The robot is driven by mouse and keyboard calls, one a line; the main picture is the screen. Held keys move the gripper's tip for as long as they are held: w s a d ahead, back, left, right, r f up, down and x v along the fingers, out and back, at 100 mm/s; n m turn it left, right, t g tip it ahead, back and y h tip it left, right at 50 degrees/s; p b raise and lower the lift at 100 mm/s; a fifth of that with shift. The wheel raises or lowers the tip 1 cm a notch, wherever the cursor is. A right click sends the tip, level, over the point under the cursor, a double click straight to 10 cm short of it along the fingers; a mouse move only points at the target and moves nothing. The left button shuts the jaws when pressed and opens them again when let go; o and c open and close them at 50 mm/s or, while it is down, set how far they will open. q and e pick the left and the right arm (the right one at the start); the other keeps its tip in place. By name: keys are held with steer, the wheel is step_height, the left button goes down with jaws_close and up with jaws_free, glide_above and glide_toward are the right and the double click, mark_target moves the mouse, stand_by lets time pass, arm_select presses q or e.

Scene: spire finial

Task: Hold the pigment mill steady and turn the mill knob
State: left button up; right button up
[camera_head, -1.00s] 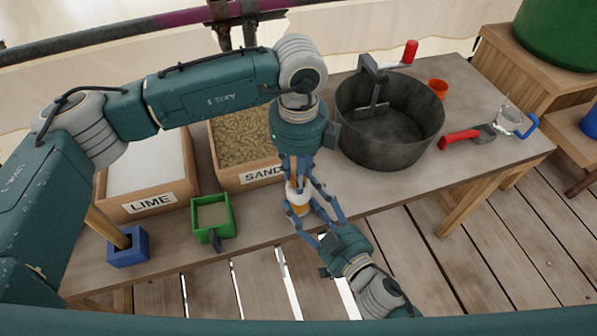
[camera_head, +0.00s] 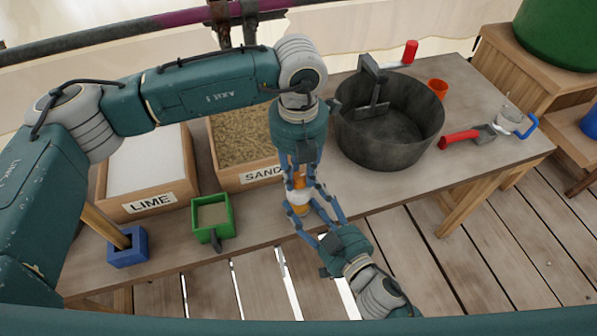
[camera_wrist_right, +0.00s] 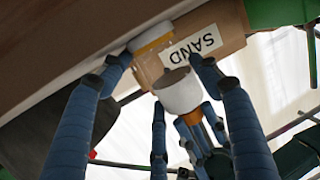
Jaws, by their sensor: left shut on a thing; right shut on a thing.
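The pigment mill (camera_head: 297,209) stands on the bench near its front edge, in orange and white. In the right wrist view its white upper part (camera_wrist_right: 178,92) and orange-and-white lower body (camera_wrist_right: 150,45) show. The orange mill knob (camera_wrist_right: 190,118) is at the mill's top. My left gripper (camera_head: 301,182) reaches down from above and is shut on the knob, its fingers partly hiding it. My right gripper (camera_head: 305,207) comes from the lower right and is shut on the mill's body, with fingers on both sides.
Behind the mill are a sand box (camera_head: 262,177) and a lime box (camera_head: 150,204). A green scoop box (camera_head: 196,222) and a blue holder (camera_head: 128,258) stand to the left. A dark pot (camera_head: 388,150) is close on the right. Bare bench lies below the pot.

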arm_select(q)
steer(key=m, duration=0.5)
steer(key=shift+m, duration=0.3)
steer(key=m, duration=1.1)
steer(key=shift+m, duration=0.4)
steer(key=m, duration=1)
steer(key=shift+m, duration=0.4)
steer(key=m, duration=0.5)
steer(key=shift+m, duration=0.3)
steer(key=m, duration=1.1)
